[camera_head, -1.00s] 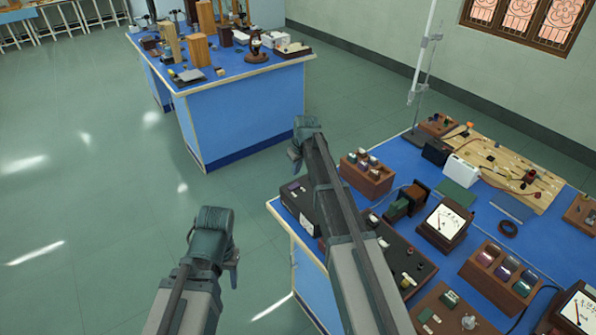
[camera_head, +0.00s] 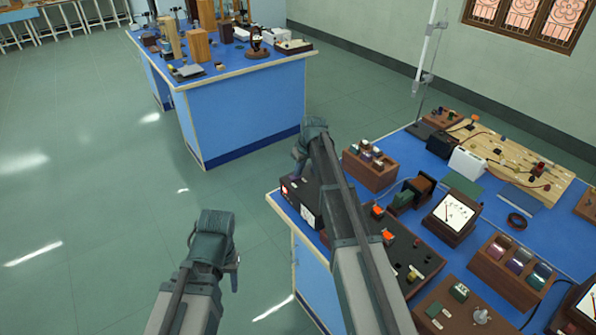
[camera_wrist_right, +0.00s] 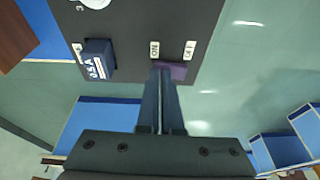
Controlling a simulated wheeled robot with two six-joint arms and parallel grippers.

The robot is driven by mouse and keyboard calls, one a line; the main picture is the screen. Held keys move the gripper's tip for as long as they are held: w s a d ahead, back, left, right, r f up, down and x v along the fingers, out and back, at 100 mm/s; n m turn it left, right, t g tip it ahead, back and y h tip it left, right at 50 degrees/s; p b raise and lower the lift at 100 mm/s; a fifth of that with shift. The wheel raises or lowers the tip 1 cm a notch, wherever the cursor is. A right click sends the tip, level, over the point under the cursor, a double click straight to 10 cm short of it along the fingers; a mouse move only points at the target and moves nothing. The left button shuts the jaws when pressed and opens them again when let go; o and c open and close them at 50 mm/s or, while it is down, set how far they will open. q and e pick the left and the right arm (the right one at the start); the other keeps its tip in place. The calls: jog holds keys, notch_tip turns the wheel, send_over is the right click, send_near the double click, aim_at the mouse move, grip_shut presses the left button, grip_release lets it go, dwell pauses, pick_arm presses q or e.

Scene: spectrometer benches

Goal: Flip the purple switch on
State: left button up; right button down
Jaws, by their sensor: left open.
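The purple switch (camera_wrist_right: 173,70) shows in the right wrist view on a dark panel (camera_wrist_right: 130,20), beside the ON and OFF labels. My right gripper's fingers (camera_wrist_right: 160,72) are closed together with nothing seen between them. Their tips overlap the left part of the switch in that view; I cannot tell whether they touch it or which way it is tilted. My left gripper (camera_head: 215,235) is open and empty, left of the bench.
The blue bench (camera_head: 283,215) also holds a wooden block with several jars (camera_head: 370,168), a meter (camera_head: 452,212) and a white box (camera_head: 467,160). Clear floor lies to the left.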

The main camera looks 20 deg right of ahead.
aim_at(297, 178)
jog(key=shift+s+a, duration=0.1)
jog(key=shift+a, duration=0.05)
jog(key=shift+s+a+r, duration=0.15)
jog(key=shift+s+a, duration=0.05)
jog(key=shift+a, duration=0.45)
jog(key=shift+r+p, duration=0.1)
jog(key=shift+p, duration=0.2)
jog(key=shift+r+p, duration=0.45)
jog(key=r+p, duration=0.4)
jog(key=shift+d+r, duration=0.15)
jog(key=shift+d, duration=0.2)
jog(key=d+p+v, duration=0.1)
jog(key=p+v, duration=0.7)
jog(key=shift+d+r, duration=0.15)
jog(key=shift+d, duration=0.15)
jog(key=shift+w, duration=0.15)
